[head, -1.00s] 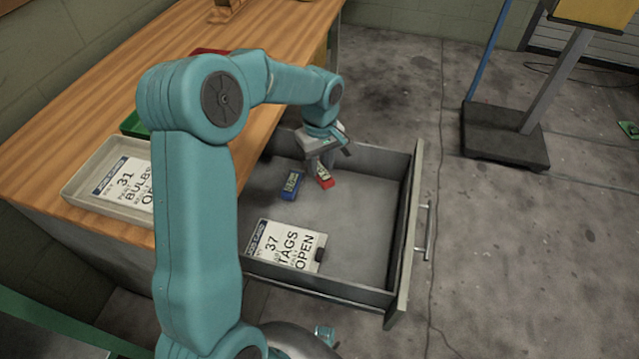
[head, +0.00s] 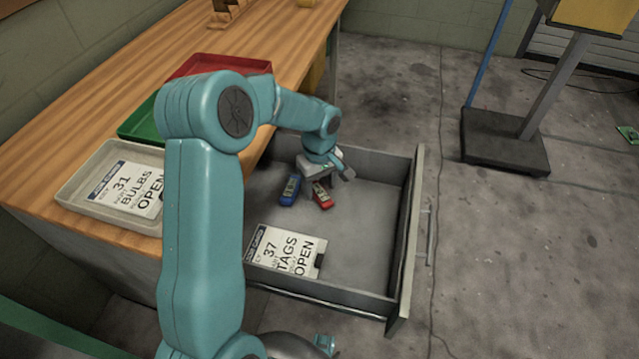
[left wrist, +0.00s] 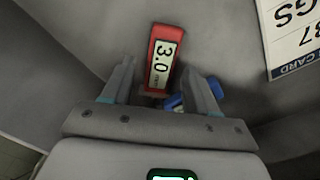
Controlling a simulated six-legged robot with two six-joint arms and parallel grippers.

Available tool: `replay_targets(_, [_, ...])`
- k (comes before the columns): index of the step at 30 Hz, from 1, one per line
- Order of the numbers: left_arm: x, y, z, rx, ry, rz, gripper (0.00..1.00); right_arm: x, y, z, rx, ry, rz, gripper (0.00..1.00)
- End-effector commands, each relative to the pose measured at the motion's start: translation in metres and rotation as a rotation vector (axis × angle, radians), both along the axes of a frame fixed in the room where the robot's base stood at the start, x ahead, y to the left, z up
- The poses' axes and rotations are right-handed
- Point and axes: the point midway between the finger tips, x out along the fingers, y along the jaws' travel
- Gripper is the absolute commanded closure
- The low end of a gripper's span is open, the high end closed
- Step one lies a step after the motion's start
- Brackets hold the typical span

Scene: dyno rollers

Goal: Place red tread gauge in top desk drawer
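The red tread gauge (head: 322,195) lies in the open desk drawer (head: 365,235), close to the right of a blue gauge (head: 290,190). In the left wrist view the red gauge (left wrist: 164,58) shows its "3.0" display. My left gripper (head: 327,172) is low in the drawer, right by the red gauge. In the left wrist view its two fingers (left wrist: 163,90) are spread, with gaps on either side of the gauge's near end. The blue gauge (left wrist: 174,103) is partly hidden behind one finger there. My right gripper is not in view.
A "37 TAGS OPEN" card (head: 287,250) lies at the drawer's near side. Beige (head: 75,190), green (head: 135,125) and red (head: 205,65) trays sit on the wooden desk. The drawer's right part is clear. A dark-based stand (head: 503,140) is on the floor.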

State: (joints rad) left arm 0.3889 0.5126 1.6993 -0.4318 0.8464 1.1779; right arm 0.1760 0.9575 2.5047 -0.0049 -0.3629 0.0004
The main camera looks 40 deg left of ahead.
Motion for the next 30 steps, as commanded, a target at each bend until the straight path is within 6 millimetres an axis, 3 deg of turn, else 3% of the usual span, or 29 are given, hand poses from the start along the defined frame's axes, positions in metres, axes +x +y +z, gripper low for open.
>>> replay_targets(5, [0.0,0.0,0.012,0.001,-0.001,0.001,0.41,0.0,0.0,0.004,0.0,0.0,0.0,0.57])
replay_targets(18, [0.001,0.001,0.105,0.0,-0.002,0.0,0.41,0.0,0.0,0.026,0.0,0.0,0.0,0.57])
replay_targets(24, [0.0,0.001,0.12,-0.002,0.002,-0.001,0.41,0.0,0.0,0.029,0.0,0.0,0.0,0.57])
replay_targets(30, [0.0,0.001,0.12,-0.002,0.002,-0.001,0.41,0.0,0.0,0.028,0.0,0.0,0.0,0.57])
